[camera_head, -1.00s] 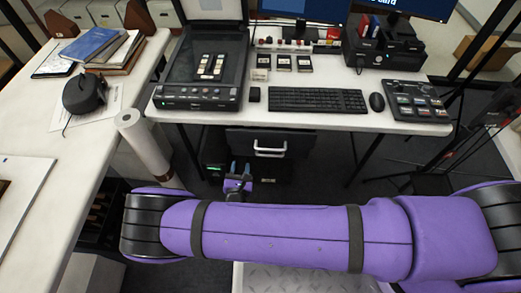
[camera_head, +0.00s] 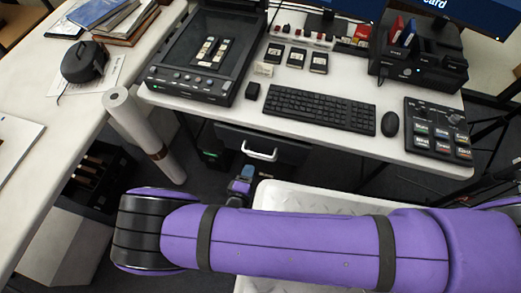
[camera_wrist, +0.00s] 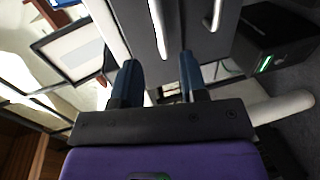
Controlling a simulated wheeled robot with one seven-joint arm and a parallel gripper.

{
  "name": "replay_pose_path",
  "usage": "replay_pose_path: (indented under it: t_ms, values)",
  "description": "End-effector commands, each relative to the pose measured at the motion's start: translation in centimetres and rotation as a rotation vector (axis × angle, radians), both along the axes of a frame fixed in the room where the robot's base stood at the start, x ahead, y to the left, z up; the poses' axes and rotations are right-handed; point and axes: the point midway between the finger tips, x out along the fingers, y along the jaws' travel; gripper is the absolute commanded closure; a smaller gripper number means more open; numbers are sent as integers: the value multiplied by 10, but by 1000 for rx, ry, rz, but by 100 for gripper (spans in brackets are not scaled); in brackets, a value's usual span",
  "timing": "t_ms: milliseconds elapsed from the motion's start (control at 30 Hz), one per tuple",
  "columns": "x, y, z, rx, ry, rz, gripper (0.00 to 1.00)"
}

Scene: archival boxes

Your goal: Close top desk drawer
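The top desk drawer (camera_head: 285,146) is a dark grey front with a pale bar handle (camera_head: 261,153), below the white desk at the centre of the head view. It appears to stick out from under the desktop; how far is unclear. My gripper (camera_head: 247,172) is just below and left of the handle in that view. In the wrist view my gripper (camera_wrist: 159,75) has two blue fingers spread apart with nothing between them. They point at the grey drawer fronts (camera_wrist: 185,25), where two pale handles show. Whether the fingertips touch the front cannot be told.
The white desk (camera_head: 330,110) carries a scanner (camera_head: 200,60), keyboard (camera_head: 318,108) and mouse (camera_head: 390,124). A paper roll (camera_head: 140,130) leans by the left table (camera_head: 60,140). A black box with a green light (camera_wrist: 285,45) stands beside the drawers.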

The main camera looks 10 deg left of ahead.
Motion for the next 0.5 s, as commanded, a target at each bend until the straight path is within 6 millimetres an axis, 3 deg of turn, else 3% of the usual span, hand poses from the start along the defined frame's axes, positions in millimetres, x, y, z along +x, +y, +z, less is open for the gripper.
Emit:
replay_pose_path:
  t_ms: [500]
  values:
    - [81,-7,-17,-2,-1,-1,60]
